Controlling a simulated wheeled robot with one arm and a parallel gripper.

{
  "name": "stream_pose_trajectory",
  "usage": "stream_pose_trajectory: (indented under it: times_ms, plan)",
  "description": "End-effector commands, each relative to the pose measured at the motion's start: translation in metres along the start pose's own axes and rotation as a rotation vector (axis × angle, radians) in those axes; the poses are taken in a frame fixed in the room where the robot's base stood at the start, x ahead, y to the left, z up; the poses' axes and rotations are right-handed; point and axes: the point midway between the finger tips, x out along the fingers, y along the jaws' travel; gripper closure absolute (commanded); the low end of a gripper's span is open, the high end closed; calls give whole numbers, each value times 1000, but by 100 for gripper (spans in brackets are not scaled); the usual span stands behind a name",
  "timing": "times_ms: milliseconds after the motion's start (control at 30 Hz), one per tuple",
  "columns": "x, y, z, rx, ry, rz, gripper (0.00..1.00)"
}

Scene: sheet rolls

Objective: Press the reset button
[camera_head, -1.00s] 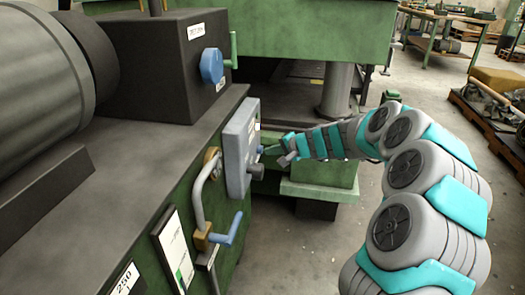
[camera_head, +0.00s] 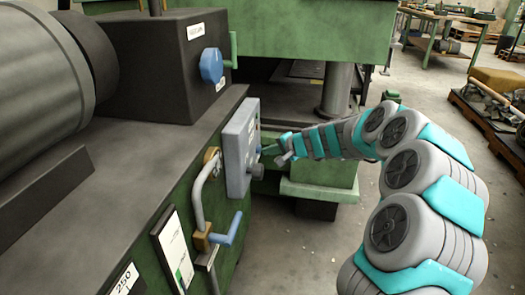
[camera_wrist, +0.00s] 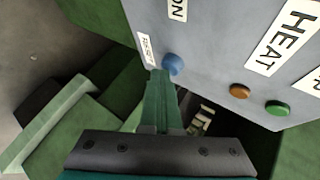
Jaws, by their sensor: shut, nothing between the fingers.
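The reset button is a blue round button (camera_wrist: 174,64) on a grey control panel (camera_wrist: 225,45). A small white label (camera_wrist: 147,49), seemingly reading RESET, sits just left of it. My gripper (camera_wrist: 161,76) is shut and empty. In the wrist view its green fingertips overlap the button's lower left edge; I cannot tell whether they touch it. In the head view the panel (camera_head: 238,145) stands on the side of the green machine. My gripper (camera_head: 268,150) points left at the panel's face, very close to it, and the button is hard to make out there.
An orange button (camera_wrist: 239,91) and a green button (camera_wrist: 278,108) sit to the right on the panel, near a HEAT label (camera_wrist: 284,37). A lever with a blue handle (camera_head: 232,229) sticks out below the panel. Open floor (camera_head: 310,250) lies to the right.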

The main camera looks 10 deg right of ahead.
Motion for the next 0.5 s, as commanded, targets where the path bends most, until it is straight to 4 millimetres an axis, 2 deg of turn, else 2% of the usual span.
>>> stream_pose_trajectory:
  times_ms: [500]
  plan:
    - [-12, 10, -8, 0, -2, 0, 100]
